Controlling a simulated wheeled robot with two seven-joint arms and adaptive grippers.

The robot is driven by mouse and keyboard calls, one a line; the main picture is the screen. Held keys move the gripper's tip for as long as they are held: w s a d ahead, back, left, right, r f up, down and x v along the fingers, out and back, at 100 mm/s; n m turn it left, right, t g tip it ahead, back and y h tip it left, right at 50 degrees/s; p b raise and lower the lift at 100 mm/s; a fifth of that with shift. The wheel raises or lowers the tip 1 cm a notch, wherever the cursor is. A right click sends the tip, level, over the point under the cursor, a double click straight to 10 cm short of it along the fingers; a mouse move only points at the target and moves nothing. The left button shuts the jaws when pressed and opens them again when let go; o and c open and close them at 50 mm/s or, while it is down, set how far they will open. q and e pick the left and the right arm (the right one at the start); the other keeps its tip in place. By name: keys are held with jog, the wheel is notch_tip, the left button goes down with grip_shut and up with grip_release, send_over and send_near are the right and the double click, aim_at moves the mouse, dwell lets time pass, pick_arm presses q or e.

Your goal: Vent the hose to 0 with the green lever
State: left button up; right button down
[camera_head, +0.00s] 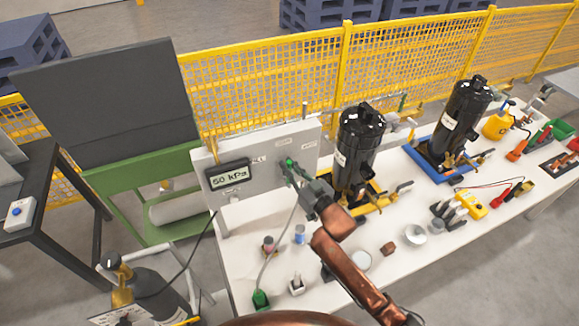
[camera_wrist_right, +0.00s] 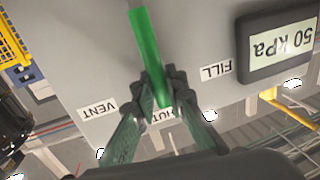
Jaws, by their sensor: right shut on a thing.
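The grey panel (camera_head: 258,155) stands upright at the left end of the white table. Its display (camera_head: 229,175) reads 50 kPa, and the display also shows upside down in the right wrist view (camera_wrist_right: 281,45). The green lever (camera_wrist_right: 143,40) points at the partly hidden SHUT label (camera_wrist_right: 166,115), between VENT (camera_wrist_right: 97,109) and FILL (camera_wrist_right: 216,72). My right gripper (camera_wrist_right: 158,92) is shut on the lever's end. A pale hose (camera_head: 275,240) runs down from near the lever to a green fitting (camera_head: 260,298) on the table. My left gripper is not in view.
Two black compressors (camera_head: 357,155) (camera_head: 465,118) stand behind and right of my right arm. Small parts and a yellow meter (camera_head: 475,205) lie on the table. A yellow mesh fence (camera_head: 270,85) runs behind. A gas cylinder (camera_head: 150,295) stands at the lower left.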

jog(key=shift+d, duration=0.1)
dwell(0.4)
jog(key=d+m+p, duration=0.1)
jog(key=w+d+m+p, duration=0.1)
jog(key=m, duration=0.1)
jog(key=d+m+t+p, duration=0.1)
jog(key=m, duration=0.1)
jog(key=shift+w+d+f, duration=0.3)
jog(key=shift+d+f, duration=0.1)
jog(key=d+m, duration=0.1)
jog(key=f+m, duration=0.1)
jog(key=shift+w+d+f+m+t, duration=0.1)
jog(key=shift+w+d+m+t, duration=0.2)
jog(key=shift+w+d+m, duration=0.1)
jog(key=shift+w+d+f+m, duration=0.15)
jog(key=shift+d+f+m, duration=0.25)
jog(key=shift+m, duration=0.3)
jog(key=shift+w+d+f+m, duration=0.15)
jog(key=shift+d+f+m, duration=0.2)
jog(key=shift+m, duration=0.35)
jog(key=shift+t, duration=0.3)
jog(key=c, duration=1.9)
grip_release()
jog(key=shift+c, duration=0.2)
